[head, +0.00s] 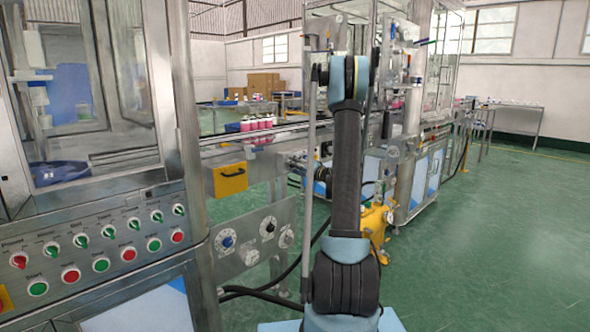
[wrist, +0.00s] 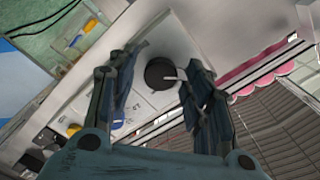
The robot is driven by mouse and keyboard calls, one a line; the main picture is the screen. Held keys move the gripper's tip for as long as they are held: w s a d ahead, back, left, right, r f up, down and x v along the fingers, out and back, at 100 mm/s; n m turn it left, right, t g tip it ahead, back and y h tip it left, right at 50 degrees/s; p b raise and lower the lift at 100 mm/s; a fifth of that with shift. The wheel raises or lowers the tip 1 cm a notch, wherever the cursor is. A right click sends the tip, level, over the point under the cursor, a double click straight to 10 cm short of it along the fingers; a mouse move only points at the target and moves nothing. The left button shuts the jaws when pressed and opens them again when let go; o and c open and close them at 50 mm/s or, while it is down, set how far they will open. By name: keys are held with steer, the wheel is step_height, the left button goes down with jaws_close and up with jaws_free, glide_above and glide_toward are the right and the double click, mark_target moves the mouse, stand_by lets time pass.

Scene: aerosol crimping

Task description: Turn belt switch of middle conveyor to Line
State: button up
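In the wrist view, a round dark knob (wrist: 160,73) with a pale pointer sits on a light grey panel (wrist: 172,42). My gripper (wrist: 165,62) is open, with one finger to each side of the knob in the picture. I cannot tell how far the fingertips are from it or whether they touch it. The pointer is directed to the right in the picture; its position label is not readable. In the head view, my arm covers the area around my gripper, so the gripper cannot be made out there.
Pink-bodied cans (head: 258,124) stand on the conveyor (head: 290,131). A panel with round dials (head: 228,241) hangs below it. A machine with red and green buttons (head: 101,265) is at left. A yellow device (head: 376,222) stands behind my arm. Green floor (head: 500,240) is free at right.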

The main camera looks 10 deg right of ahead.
steer(key=c, duration=0.7)
steer(key=shift+c, duration=0.2)
steer(key=shift+m, duration=0.3)
steer(key=m, duration=0.3)
steer(key=shift+m, duration=0.4)
steer(key=m, duration=0.5)
steer(key=shift+s, duration=0.1)
steer(key=shift+m, duration=0.3)
